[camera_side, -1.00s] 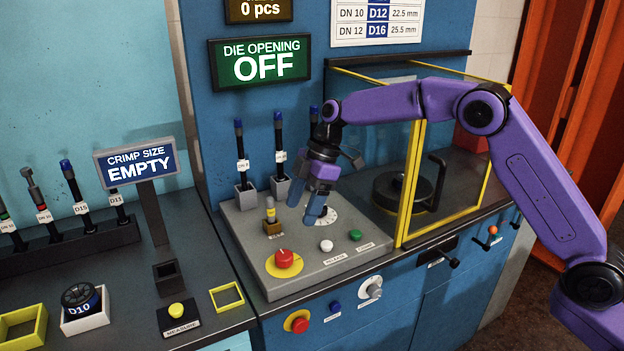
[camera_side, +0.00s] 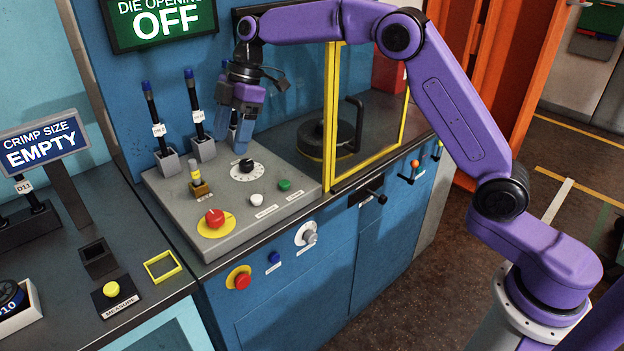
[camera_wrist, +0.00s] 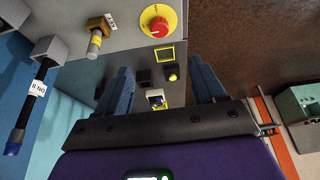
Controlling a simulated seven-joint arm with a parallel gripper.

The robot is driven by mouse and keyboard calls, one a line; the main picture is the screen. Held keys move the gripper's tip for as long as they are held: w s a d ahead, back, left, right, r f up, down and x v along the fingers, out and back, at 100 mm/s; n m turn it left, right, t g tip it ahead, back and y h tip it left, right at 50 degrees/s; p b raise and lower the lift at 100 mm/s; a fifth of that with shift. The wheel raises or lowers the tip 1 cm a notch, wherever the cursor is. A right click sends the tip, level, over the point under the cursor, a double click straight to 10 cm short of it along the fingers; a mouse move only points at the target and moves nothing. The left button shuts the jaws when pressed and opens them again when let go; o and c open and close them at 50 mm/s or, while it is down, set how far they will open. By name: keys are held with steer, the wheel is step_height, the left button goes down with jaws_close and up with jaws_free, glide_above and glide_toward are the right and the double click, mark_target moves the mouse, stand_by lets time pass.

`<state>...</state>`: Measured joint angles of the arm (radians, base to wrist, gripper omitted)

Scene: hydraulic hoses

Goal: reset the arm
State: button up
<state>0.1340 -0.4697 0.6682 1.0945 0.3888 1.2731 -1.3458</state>
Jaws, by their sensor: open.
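My gripper (camera_side: 236,140) is open and empty, pointing down above the grey control panel (camera_side: 180,220). Its blue fingertips hang just behind and above the black dial (camera_side: 246,166) in the side view and look apart from it. In the wrist view my gripper (camera_wrist: 160,84) has its two fingers spread wide with nothing between them. Far below, between and beyond the fingers, are the MEASURE button (camera_wrist: 172,75) and a white holder (camera_wrist: 155,98).
Two blue-capped hoses (camera_side: 154,110) stand in sockets left of my gripper. A key block (camera_side: 199,188), red knob (camera_side: 214,217), white button (camera_side: 256,200) and green button (camera_side: 284,185) sit on the panel. A yellow-framed glass guard (camera_side: 335,120) stands to the right.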

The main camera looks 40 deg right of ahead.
steer(key=s+d+m+h, duration=0.2)
steer(key=s+m, duration=0.1)
steer(key=s, duration=1.8)
steer(key=s+d+f+m+h, duration=0.1)
steer(key=s+d+f, duration=0.1)
steer(key=s+d, duration=0.5)
steer(key=s+d+f+m+h, duration=0.1)
steer(key=s+d+f, duration=0.2)
steer(key=s+d, duration=0.4)
steer(key=s, duration=0.6)
steer(key=shift+f+m, duration=0.15)
steer(key=shift+m, duration=0.15)
